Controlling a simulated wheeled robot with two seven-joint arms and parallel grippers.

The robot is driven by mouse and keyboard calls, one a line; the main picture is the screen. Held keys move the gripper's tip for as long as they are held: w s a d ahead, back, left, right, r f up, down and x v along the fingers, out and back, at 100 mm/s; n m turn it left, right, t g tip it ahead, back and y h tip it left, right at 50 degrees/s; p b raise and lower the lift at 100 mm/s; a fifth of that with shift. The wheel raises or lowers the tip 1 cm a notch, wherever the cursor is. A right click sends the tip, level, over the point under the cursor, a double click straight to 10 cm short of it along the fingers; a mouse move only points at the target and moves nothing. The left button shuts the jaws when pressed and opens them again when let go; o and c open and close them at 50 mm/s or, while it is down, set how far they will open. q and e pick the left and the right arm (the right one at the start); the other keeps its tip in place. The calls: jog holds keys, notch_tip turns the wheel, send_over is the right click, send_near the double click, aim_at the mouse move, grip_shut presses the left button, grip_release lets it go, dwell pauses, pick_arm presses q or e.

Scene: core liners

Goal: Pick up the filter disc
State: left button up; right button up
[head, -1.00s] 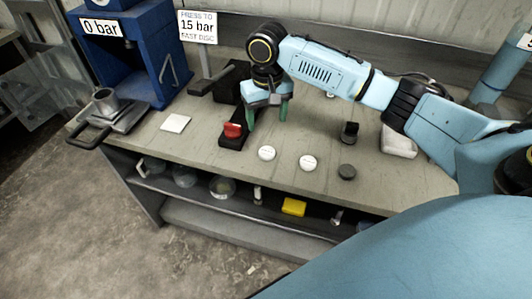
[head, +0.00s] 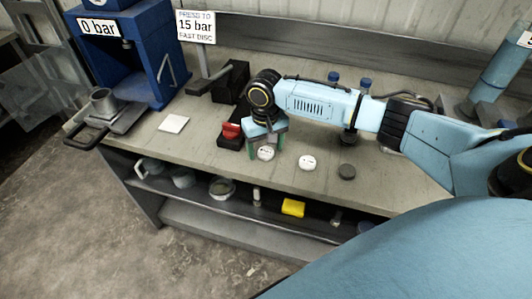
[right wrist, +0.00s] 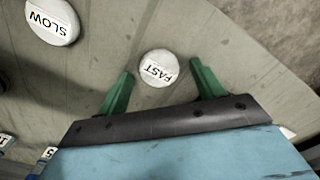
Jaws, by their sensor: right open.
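Two white round discs lie on the bench. One (head: 265,153) is under my right gripper (head: 266,147); in the right wrist view it is the disc labelled FAST (right wrist: 158,68). The other (head: 307,162) lies to its right; in the right wrist view it is the disc labelled SLOW (right wrist: 52,20) at upper left. My right gripper (right wrist: 161,68) is open, its green fingers pointing down with the FAST disc showing between the tips. I cannot tell the exact height of the tips above the bench. My left gripper is not in view.
A sign (head: 196,27) reads "press to 15 bar fast disc". A blue press (head: 130,60) showing 0 bar stands at left. A red piece (head: 231,131) on a dark block is close left of the gripper. A dark puck (head: 346,172) lies right of the discs.

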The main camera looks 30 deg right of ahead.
jog(key=shift+c, duration=0.5)
jog(key=c, duration=0.9)
jog(key=shift+c, duration=0.3)
jog(key=shift+r, duration=0.15)
